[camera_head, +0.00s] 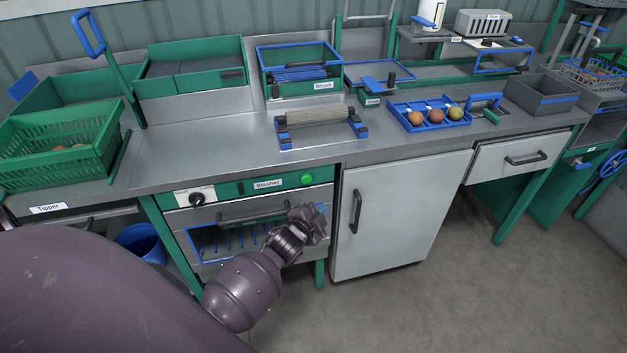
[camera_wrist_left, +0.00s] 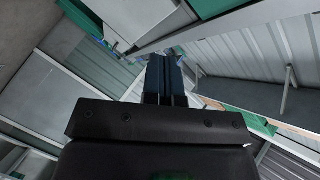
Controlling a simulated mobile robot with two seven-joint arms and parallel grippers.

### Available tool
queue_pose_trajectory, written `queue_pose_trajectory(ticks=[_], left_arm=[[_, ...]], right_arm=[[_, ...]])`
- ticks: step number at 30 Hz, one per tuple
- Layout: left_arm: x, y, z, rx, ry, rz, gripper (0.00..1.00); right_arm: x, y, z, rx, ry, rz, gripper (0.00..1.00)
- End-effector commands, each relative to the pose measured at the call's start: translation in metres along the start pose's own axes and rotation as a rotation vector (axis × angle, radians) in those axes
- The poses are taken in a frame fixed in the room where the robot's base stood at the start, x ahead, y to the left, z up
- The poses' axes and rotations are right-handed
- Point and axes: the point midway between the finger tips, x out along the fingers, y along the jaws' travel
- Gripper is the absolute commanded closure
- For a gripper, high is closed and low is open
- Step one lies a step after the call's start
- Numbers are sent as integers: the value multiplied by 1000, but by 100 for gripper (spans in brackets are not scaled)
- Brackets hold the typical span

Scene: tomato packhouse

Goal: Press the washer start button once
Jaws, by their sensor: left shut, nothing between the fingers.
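The washer (camera_head: 258,208) is built into the bench front under a green panel labelled "Washer". A round green button (camera_head: 307,179) sits at the right end of that panel. A black dial (camera_head: 197,199) sits at its left end. My left gripper (camera_head: 320,208) is shut and empty, a little below the green button in the head view, in front of the washer's right side. I cannot tell its distance from the panel. In the left wrist view its blue fingertips (camera_wrist_left: 165,75) are together; the button is not clear there. My right gripper is not in view.
A white cabinet door (camera_head: 395,215) with a black handle is right of the washer. On the bench stand a roller (camera_head: 320,117) and a blue tray (camera_head: 408,124) with tomatoes. A green crate (camera_head: 45,158) is at left. Grey floor (camera_head: 480,290) is clear at right.

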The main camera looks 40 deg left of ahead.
Motion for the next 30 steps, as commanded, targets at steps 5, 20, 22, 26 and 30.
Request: queue_pose_trajectory(ticks=[5, 20, 22, 26, 30], left_arm=[[0, 0, 0, 24, 1, -1, 100], [10, -6, 8, 24, 1, 0, 100], [16, -10, 13, 26, 1, 1, 100], [27, -17, 21, 25, 1, 1, 100], [39, -26, 29, 25, 0, 1, 100]], right_arm=[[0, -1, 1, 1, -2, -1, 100], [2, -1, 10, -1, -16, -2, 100], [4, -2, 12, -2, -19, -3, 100], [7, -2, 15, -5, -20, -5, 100], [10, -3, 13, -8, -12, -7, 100]])
